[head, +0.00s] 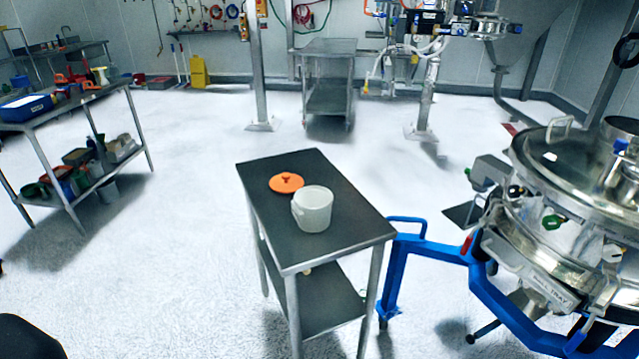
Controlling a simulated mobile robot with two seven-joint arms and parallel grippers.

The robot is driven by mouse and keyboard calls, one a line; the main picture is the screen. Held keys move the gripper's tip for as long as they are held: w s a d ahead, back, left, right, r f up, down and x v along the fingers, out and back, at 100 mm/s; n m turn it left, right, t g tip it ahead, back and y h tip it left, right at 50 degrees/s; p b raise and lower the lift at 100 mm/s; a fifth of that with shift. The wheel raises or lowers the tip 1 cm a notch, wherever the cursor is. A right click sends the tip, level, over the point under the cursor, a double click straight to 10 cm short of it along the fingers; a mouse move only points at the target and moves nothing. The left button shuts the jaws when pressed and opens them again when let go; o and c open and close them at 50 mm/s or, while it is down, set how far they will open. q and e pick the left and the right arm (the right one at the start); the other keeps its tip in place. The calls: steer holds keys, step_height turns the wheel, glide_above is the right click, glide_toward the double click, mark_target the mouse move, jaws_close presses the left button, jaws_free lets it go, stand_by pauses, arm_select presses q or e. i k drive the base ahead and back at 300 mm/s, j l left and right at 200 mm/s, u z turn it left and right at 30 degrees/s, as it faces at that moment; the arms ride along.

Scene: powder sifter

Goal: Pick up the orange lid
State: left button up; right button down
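The orange lid (286,184) lies flat on the dark top of a small metal table (345,242), with its small knob facing up. A white pot (312,210) stands upright on the same table, just right of the lid and nearer to me. The pot overlaps or nearly touches the lid's edge in this view; I cannot tell whether they touch. Neither of my grippers shows in the head view.
A large steel sifter (575,190) on a blue wheeled frame (440,250) stands right of the table. A metal shelf table (75,108) with tools and boxes is at the left. A steel cart (328,95) stands behind. The floor left of the small table is clear.

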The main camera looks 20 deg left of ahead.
mark_target(286, 182)
steer(key=j+z, duration=0.15)
steer(key=z, duration=0.2)
steer(key=i+j+z, duration=0.1)
steer(key=j+z, duration=0.25)
steer(key=z, duration=0.35)
steer(key=j+z, duration=0.25)
steer(key=j, duration=0.2)
steer(key=k+j+z, duration=0.2)
steer(key=j, duration=0.3)
steer(key=j+z, duration=0.1)
steer(key=j, duration=0.35)
steer(key=k+j+z, duration=0.1)
steer(key=j, duration=0.35)
steer(key=k+j+z, duration=0.1)
steer(key=j, duration=0.35)
steer(key=k+j+z, duration=0.1)
steer(key=j, duration=0.35)
steer(key=k+j, duration=0.1)
steer(key=j, duration=0.3)
steer(key=k+j, duration=0.15)
steer(key=j, duration=0.2)
steer(key=k+j, duration=0.1)
steer(key=j, duration=0.3)
steer(key=k+j, duration=0.15)
steer(key=j, duration=0.2)
